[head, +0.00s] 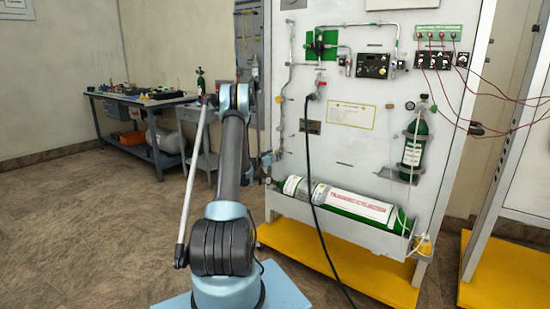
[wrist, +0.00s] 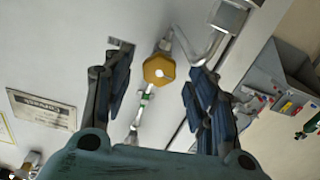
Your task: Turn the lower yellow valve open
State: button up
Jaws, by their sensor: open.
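In the wrist view a yellow-orange, six-sided valve knob (wrist: 158,69) with a pale centre sits on the grey-white panel. My gripper (wrist: 155,84) is open, with its dark fingers to the left and right of the knob. Clear gaps show on both sides of the knob, and nothing is held. A thin tube with a green band (wrist: 145,98) runs below the knob. In the head view my arm reaches up to the panel's left side; I cannot make out this knob or clearly see my gripper there.
The upright trainer panel (head: 345,150) carries gauges, pipes and a black hose (head: 308,150). A large green cylinder (head: 365,207) lies in its lower tray. A workbench (head: 108,108) stands at the left; the floor between is clear.

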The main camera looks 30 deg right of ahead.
jog(key=shift+w+d, duration=0.3)
jog(key=shift+d, duration=0.35)
jog(key=shift+c, duration=0.4)
jog(key=c, duration=1)
jog(key=shift+o, duration=0.2)
jog(key=shift+n, duration=0.8)
jog(key=o, duration=1)
jog(key=shift+o, duration=0.2)
